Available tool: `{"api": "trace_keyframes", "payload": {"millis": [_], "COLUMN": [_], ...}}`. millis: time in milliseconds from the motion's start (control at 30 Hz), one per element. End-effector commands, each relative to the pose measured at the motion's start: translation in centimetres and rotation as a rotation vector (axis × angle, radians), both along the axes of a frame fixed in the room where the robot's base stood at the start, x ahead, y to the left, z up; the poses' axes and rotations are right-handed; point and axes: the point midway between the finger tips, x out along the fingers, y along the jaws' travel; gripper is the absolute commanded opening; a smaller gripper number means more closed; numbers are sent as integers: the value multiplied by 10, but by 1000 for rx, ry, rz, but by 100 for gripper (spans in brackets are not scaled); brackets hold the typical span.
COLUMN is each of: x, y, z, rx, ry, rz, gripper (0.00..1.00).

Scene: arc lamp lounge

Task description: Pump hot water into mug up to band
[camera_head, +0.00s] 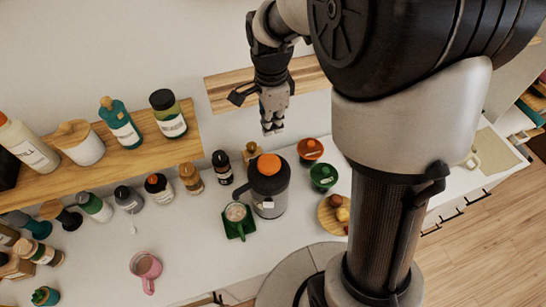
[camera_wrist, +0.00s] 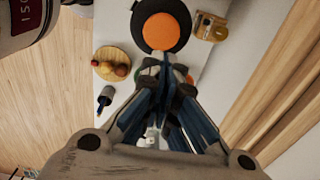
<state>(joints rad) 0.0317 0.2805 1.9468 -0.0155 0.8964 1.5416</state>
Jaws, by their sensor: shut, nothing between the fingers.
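A dark grey pump flask (camera_head: 268,196) with an orange round top (camera_head: 268,164) stands on the white counter. A mug (camera_head: 236,212) stands on a green tray (camera_head: 231,232) just left of the flask, close to its front. The band and any water level in the mug are too small to tell. My gripper (camera_head: 272,130) is shut and empty, pointing down above and behind the flask. In the wrist view my gripper (camera_wrist: 165,125) shows with the orange top (camera_wrist: 161,31) beyond its fingertips, apart from it. The mug is not visible in the wrist view.
A pink mug (camera_head: 146,268) stands at the front left. Bottles (camera_head: 158,187) line the wall. Orange (camera_head: 310,149) and green (camera_head: 323,176) lidded pots and a wooden plate of food (camera_head: 329,217) stand right of the flask. A wooden shelf (camera_head: 222,90) is close behind my gripper.

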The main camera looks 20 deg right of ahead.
Motion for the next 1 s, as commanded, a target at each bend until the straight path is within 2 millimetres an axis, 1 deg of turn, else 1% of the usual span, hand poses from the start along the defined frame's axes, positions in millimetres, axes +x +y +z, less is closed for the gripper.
{"api": "trace_keyframes", "payload": {"millis": [33,200,400,533,633,767,1000], "x": [-1,-6,-6,-6,-6,-6,-5], "y": [3,5,5,5,5,4,2], "z": [-3,4,7,6,1,-16,-68], "rx": [-9,-27,-29,-29,-29,-29,-29], "ry": [-11,-20,-20,-19,-18,-15,-14], "rz": [2,-3,-4,-4,-4,-4,-4], "gripper": [0,0,0,0,0,0,0]}}
